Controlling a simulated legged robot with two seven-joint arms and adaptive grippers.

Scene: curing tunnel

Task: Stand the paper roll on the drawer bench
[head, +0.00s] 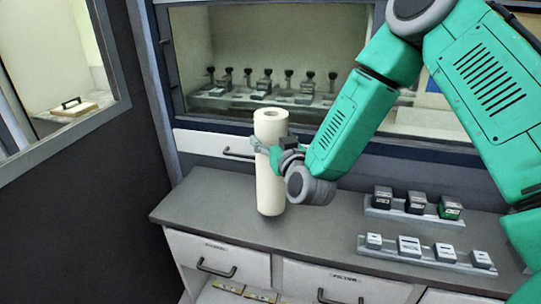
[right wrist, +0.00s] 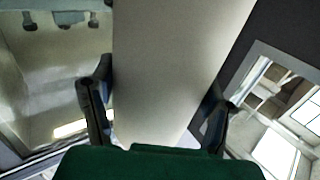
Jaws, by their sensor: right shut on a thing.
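The paper roll (head: 270,185) is a tall white cylinder with a hole in its top end. It is upright in the head view, at the left part of the grey drawer bench (head: 215,205). Its lower end appears at the bench top; I cannot tell whether it touches. My right gripper (head: 265,148) is shut on the roll at its upper half, coming from the right. In the right wrist view the roll (right wrist: 170,65) fills the middle, with a finger of the gripper (right wrist: 155,115) on each side. My left gripper is not in view.
Two racks with small blocks, a rear one (head: 425,217) and a front one (head: 400,255), stand on the bench at the right. Behind is a glazed cabinet (head: 240,55) with a row of dark-knobbed fixtures. The bench's left end is clear. A dark panel (head: 80,200) stands at the left.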

